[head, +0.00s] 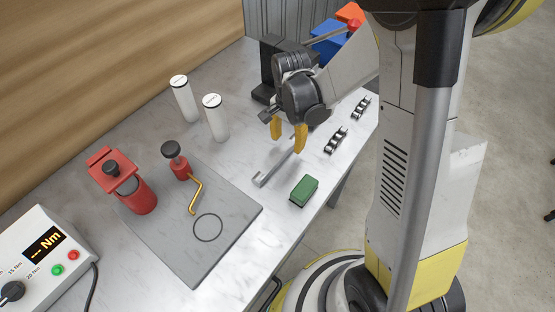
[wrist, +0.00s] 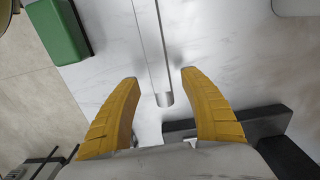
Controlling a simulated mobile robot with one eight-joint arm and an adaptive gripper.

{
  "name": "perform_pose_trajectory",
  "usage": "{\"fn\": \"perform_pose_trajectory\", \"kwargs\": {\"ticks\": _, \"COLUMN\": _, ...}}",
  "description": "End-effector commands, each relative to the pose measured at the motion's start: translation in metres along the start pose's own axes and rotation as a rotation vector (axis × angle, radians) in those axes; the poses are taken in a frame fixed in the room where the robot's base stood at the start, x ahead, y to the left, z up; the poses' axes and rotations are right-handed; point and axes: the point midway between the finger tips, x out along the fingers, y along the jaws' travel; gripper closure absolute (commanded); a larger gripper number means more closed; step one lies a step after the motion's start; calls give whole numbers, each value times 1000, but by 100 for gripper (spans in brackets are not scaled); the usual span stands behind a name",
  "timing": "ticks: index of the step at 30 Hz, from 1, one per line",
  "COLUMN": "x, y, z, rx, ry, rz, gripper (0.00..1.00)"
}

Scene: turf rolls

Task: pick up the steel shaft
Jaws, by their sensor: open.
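The steel shaft (head: 274,169) is a slim grey metal bar lying on the marble-topped bench, with what looks like a small upturned part at its near end. In the wrist view the shaft (wrist: 153,45) runs from the top edge down between the fingertips and ends in a rounded tip. My gripper (head: 288,143) points down over the shaft's far part, its two yellow fingers apart. In the wrist view my gripper (wrist: 160,76) has one finger on each side of the shaft, with gaps and nothing held. I cannot tell the fingertips' exact height above the bench.
A green block (head: 304,190) lies close to the right of the shaft. Two chain-like pieces (head: 336,140) lie along the right bench edge. White cylinders (head: 216,118), a grey mat (head: 180,245) with red tools and a black stand (head: 270,75) are to the left and behind.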

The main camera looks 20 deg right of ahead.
Motion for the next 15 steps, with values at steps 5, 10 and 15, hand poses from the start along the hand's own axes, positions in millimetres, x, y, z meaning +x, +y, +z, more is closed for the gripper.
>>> {"fn": "perform_pose_trajectory", "kwargs": {"ticks": 5, "x": 28, "y": 1, "z": -1, "rx": 0, "ry": 0, "rz": 0, "gripper": 48}}
{"fn": "perform_pose_trajectory", "kwargs": {"ticks": 10, "x": 28, "y": 1, "z": 0, "rx": 0, "ry": 0, "rz": 0, "gripper": 48}}
{"fn": "perform_pose_trajectory", "kwargs": {"ticks": 15, "x": 27, "y": 1, "z": 0, "rx": 0, "ry": 0, "rz": 0, "gripper": 83}}
